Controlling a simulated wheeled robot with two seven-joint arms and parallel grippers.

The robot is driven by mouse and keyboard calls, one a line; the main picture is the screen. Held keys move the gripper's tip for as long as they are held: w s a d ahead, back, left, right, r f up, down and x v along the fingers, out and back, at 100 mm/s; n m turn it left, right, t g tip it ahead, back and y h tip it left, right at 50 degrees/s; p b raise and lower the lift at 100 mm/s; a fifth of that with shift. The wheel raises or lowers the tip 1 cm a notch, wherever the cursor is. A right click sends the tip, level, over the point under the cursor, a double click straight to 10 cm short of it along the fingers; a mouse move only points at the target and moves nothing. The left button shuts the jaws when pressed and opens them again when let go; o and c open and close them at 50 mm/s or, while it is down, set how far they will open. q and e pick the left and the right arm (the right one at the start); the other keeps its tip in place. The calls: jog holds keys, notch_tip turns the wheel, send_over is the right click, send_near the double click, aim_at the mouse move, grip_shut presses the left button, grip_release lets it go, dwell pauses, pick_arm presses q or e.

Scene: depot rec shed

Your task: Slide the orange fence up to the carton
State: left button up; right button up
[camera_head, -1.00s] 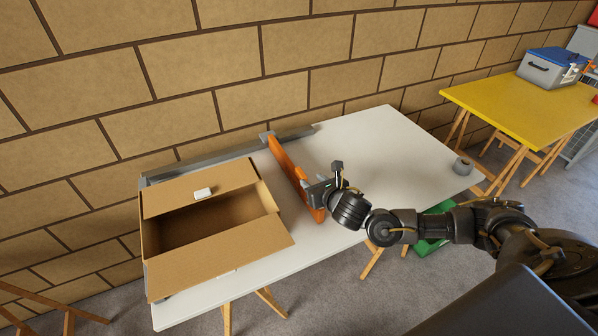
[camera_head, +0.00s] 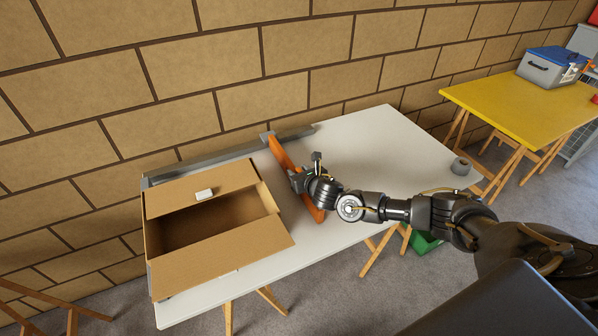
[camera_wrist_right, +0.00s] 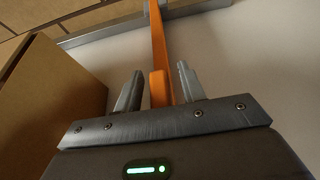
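The orange fence (camera_head: 283,158) stands across the white table, its far end at the grey rail (camera_head: 220,158) along the wall side. The open carton (camera_head: 220,262) is left of the fence, with a strip of bare table between them. My right gripper (camera_head: 296,180) is at the fence's middle. In the right wrist view the open fingers (camera_wrist_right: 158,88) straddle the fence (camera_wrist_right: 158,45), one on each side, with a small gap showing at each. The carton also shows at the left of that view (camera_wrist_right: 50,88). My left gripper is out of view.
A small white item (camera_head: 203,194) lies on the carton's back flap. A yellow table (camera_head: 515,105) with a blue-lidded box (camera_head: 548,68) stands farther right.

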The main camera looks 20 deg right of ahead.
grip_shut()
jog(key=a, duration=0.4)
jog(key=shift+s, duration=0.1)
grip_release()
dwell(0.4)
jog(key=b+v, duration=0.1)
jog(key=v, duration=0.9)
jog(key=shift+s+r, duration=0.2)
jog(key=shift+s, duration=0.15)
jog(key=shift+d, duration=0.1)
